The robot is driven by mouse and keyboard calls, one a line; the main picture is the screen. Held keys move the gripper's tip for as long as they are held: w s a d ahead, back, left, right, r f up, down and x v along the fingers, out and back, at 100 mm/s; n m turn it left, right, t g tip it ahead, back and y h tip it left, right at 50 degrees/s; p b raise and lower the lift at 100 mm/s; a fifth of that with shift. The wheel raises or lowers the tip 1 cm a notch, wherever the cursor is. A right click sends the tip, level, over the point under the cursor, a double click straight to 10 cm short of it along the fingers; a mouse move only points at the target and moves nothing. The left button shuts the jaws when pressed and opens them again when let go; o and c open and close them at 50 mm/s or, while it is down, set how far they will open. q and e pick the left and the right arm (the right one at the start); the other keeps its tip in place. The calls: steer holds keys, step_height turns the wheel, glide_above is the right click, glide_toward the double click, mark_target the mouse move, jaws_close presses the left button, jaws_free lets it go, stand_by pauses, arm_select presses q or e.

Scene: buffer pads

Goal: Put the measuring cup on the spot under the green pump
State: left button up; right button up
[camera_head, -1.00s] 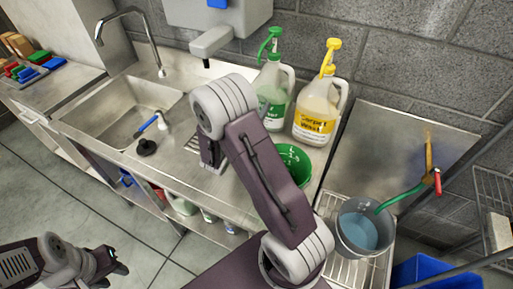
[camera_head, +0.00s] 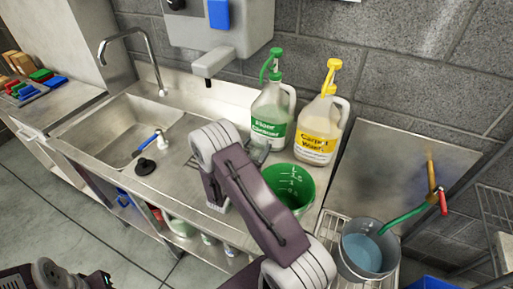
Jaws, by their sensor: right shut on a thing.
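The green measuring cup (camera_head: 297,180) with white marks stands out on the steel counter in front of the two jugs, partly behind my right arm. My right gripper (camera_head: 260,153) shows only as a small grey part at the cup's left rim, shut on the cup; the arm hides the rest. I cannot tell whether the cup touches the counter. The green pump (camera_head: 271,65) tops a white jug with a green label (camera_head: 270,118), left of and behind the cup. The spot under its spout is partly hidden. My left gripper (camera_head: 98,282) is at the bottom left edge, mostly cut off.
A jug with a yellow pump (camera_head: 321,125) stands right of the green one. A grey bucket (camera_head: 365,252) of blue water sits on a rack at right. The sink (camera_head: 125,130) with a blue-handled brush beside it is at left. A wall dispenser (camera_head: 212,62) hangs above the counter.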

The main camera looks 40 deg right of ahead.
steer(key=shift+f, duration=0.1)
steer(key=o, duration=1.5)
steer(key=shift+a+r, duration=0.1)
steer(key=shift+r, duration=0.25)
steer(key=v, duration=0.5)
steer(key=b+v, duration=0.1)
steer(key=v, duration=0.4)
steer(key=shift+s+a+f, duration=0.15)
steer(key=shift+a+f, duration=0.05)
steer(key=shift+a, duration=0.15)
steer(key=shift+s+a, duration=0.4)
steer(key=shift+a, duration=0.05)
